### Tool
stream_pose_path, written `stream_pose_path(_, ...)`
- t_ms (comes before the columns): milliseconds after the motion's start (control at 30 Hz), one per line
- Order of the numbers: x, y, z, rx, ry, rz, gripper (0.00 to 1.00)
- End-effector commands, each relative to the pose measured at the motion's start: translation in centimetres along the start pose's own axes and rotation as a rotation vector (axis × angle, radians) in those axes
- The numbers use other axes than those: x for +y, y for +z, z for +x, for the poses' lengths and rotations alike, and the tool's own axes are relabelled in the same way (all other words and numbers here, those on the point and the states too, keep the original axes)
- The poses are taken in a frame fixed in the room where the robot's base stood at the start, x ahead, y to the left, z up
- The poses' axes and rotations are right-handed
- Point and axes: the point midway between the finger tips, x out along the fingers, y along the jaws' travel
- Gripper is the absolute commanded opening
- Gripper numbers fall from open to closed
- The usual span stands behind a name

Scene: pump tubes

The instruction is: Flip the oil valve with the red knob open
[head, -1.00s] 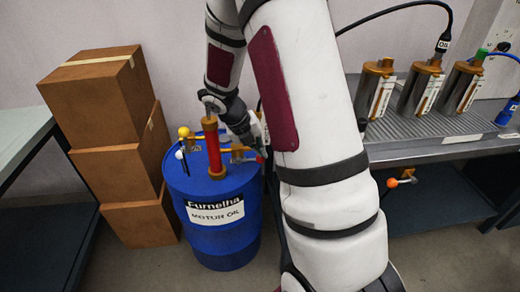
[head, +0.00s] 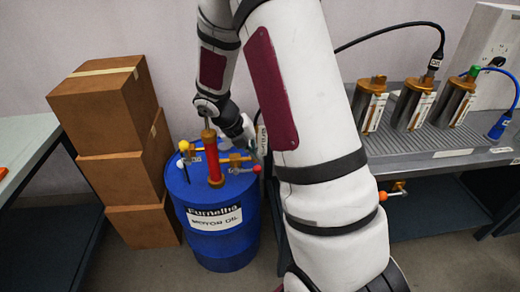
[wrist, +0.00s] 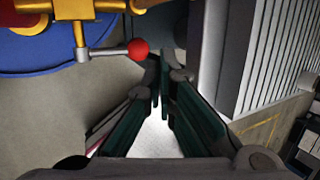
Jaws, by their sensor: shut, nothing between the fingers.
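The oil valve is a brass fitting (head: 236,159) on the right of the red pump column (head: 212,160), on top of the blue motor oil drum (head: 223,222). Its lever ends in a red knob (head: 257,168) on the right. In the wrist view the red knob (wrist: 138,49) sits at the end of a metal lever (wrist: 105,52) pointing right from a brass stem (wrist: 80,38). My gripper (wrist: 160,92) is shut and empty, with its fingertips just right of the knob and apart from it in the picture. The head view hides the fingertips behind my arm.
A yellow knob (head: 183,146) and a white knob (head: 181,164) stand left of the pump column. Stacked cardboard boxes (head: 105,120) are left of the drum. A grey bench (head: 455,145) with metal cylinders and an orange-knobbed lever (head: 384,196) is on the right.

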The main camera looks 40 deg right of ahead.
Motion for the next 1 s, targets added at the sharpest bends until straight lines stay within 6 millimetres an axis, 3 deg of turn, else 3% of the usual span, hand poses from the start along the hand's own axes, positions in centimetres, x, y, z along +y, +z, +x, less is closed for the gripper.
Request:
stream_pose_path(200, -1.0, -0.1, -4.8, -0.003, 0.002, 0.002, 0.0)
stream_pose_path(400, -1.9, -0.1, -8.2, -0.002, 0.002, 0.001, 0.0)
stream_pose_path(600, -2.2, -0.1, -9.9, 0.0, 0.0, 0.001, 0.0)
stream_pose_path(867, -2.3, -0.2, -10.3, 0.0, 0.0, 0.006, 0.0)
stream_pose_path(1000, -3.2, -1.0, -12.6, -0.01, 0.017, 0.123, 0.0)
